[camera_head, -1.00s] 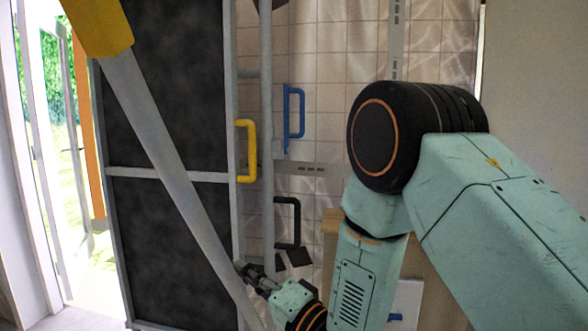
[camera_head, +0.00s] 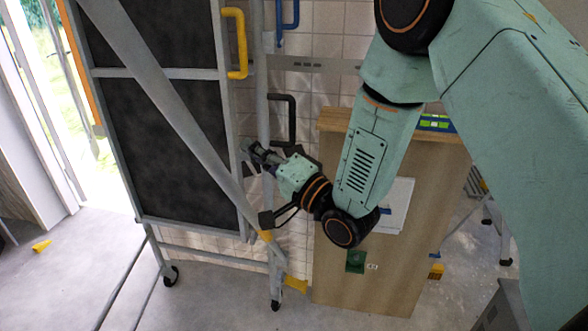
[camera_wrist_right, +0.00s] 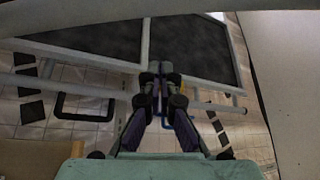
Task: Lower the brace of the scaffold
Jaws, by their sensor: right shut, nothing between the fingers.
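The brace (camera_head: 170,112) is a long grey bar that slants across the front of the scaffold from upper left to lower right in the head view. Its lower end is near an orange band, and its upper end is out of frame. The scaffold (camera_head: 150,73) is a grey tube frame with dark panels. My right gripper (camera_head: 252,150) is right of the brace, near the scaffold's right upright, apart from the brace in the picture. It is shut and empty. In the right wrist view its fingers (camera_wrist_right: 160,80) meet in front of the frame. My left gripper is not in view.
A yellow handle (camera_head: 237,45), a blue handle (camera_head: 293,14) and a black handle (camera_head: 290,120) are near the scaffold's right side. A wooden cabinet (camera_head: 335,260) stands right of my gripper. Wheels (camera_head: 170,275) carry the scaffold.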

